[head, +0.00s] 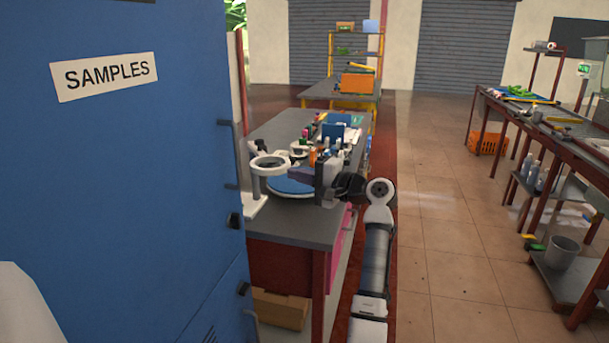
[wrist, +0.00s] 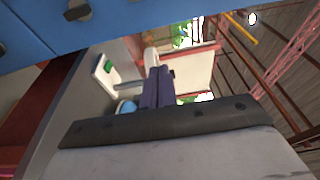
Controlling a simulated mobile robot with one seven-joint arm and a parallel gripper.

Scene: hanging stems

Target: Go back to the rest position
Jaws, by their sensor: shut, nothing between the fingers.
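My gripper (head: 298,171) is above the near end of the grey workbench (head: 312,226) in the head view, with its fingers pointing left. In the wrist view its two purple-grey fingers (wrist: 157,72) lie side by side, shut and empty. A white ring-shaped magnifier (head: 270,165) stands close to the left of the gripper in the head view. A blue round disc (head: 289,187) lies on the bench below the gripper and is partly hidden by it. My arm rises from the bottom of the head view along the right side of the bench.
A tall blue cabinet (head: 120,180) marked SAMPLES fills the left side. Several bottles and small items crowd the bench behind the gripper. A long table (head: 550,125) with tools stands at right, with a grey bucket (head: 563,253) below. The tiled floor (head: 455,220) between is clear.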

